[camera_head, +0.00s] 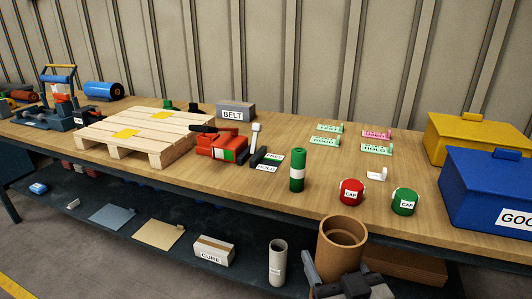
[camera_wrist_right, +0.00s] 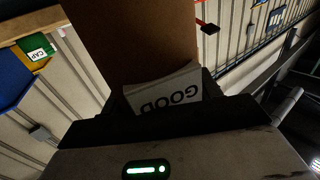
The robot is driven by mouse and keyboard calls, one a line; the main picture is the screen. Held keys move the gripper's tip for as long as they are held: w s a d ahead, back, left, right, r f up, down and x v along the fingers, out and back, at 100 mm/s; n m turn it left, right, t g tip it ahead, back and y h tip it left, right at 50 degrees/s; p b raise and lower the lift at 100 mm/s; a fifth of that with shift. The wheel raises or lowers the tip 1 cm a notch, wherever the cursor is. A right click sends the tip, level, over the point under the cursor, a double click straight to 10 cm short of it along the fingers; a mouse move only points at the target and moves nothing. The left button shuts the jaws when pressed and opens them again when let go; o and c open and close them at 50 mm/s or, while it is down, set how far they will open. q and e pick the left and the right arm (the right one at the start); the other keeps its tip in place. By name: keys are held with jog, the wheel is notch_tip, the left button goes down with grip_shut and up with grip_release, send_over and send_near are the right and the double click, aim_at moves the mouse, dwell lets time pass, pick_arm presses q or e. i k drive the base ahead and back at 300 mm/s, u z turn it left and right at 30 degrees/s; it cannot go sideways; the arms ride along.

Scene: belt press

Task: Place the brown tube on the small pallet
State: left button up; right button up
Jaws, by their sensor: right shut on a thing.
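The brown tube (camera_head: 343,246) is an open-topped hollow cylinder, roughly upright in front of the table's front edge. My right gripper (camera_head: 342,279) is shut on its lower part. In the right wrist view the brown tube (camera_wrist_right: 130,45) fills the upper middle, with a white GOOD label upside down near the jaws (camera_wrist_right: 160,105). The tube's lower end is hidden by the gripper. The small wooden pallet (camera_head: 122,146) lies on the table at left, well apart from the tube, with two yellow patches on its bare top. My left gripper is not in view.
A red tool (camera_head: 220,147), a green tube (camera_head: 297,170), a red cap (camera_head: 351,192) and a green cap (camera_head: 404,201) stand on the table (camera_head: 262,190). Blue (camera_head: 487,185) and yellow (camera_head: 470,137) boxes are at right. A lower shelf holds a CURE box (camera_head: 214,252) and a grey tube (camera_head: 277,262).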

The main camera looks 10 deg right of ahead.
aim_at(155, 131)
jog(key=u, duration=0.5)
jog(key=k, duration=0.6)
jog(key=u, duration=1.15)
jog(key=i, duration=1.3)
jog(key=z, duration=0.75)
jog(key=i, duration=0.85)
jog(key=z, duration=0.95)
